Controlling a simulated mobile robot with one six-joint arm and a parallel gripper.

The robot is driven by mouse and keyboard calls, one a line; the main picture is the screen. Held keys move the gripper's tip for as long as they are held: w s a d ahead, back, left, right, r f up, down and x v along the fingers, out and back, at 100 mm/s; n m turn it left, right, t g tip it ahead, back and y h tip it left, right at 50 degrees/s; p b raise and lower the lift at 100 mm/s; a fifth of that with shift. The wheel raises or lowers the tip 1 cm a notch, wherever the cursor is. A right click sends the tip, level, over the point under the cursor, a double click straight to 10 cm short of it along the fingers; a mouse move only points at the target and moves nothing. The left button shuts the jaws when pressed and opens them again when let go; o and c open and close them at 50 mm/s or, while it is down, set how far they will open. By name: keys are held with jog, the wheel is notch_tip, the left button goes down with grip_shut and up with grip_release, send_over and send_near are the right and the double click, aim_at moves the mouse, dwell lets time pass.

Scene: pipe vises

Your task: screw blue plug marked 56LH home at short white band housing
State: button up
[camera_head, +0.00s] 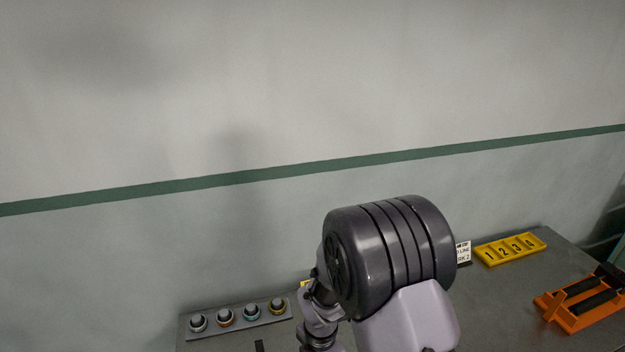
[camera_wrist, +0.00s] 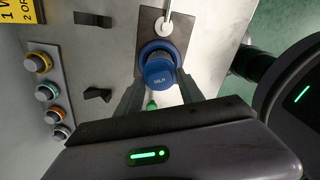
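In the wrist view the blue plug marked 56LH (camera_wrist: 160,74) faces the camera at a dark plate (camera_wrist: 150,22), with a larger blue ring behind its face. My gripper (camera_wrist: 160,80) has one finger on each side of the plug, tips close to its sides. Contact is too fine to tell. The white-banded one (camera_wrist: 61,132) is at the row's near end in the wrist view, and at the left end in the head view (camera_head: 198,323). The head view hides the plug and my gripper behind my arm.
The banded fittings share a grey rail (camera_head: 240,318) at the back left of the bench. A yellow numbered tray (camera_head: 510,248) and an orange holder with dark rollers (camera_head: 582,300) stand at the right. A small white sign (camera_head: 463,253) shows beside my arm. Bare bench lies between them.

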jog(key=shift+o, duration=0.2)
jog(key=shift+r, duration=0.15)
notch_tip(320, 180, up, 2)
jog(key=shift+r+p, duration=0.15)
jog(key=shift+p, duration=0.85)
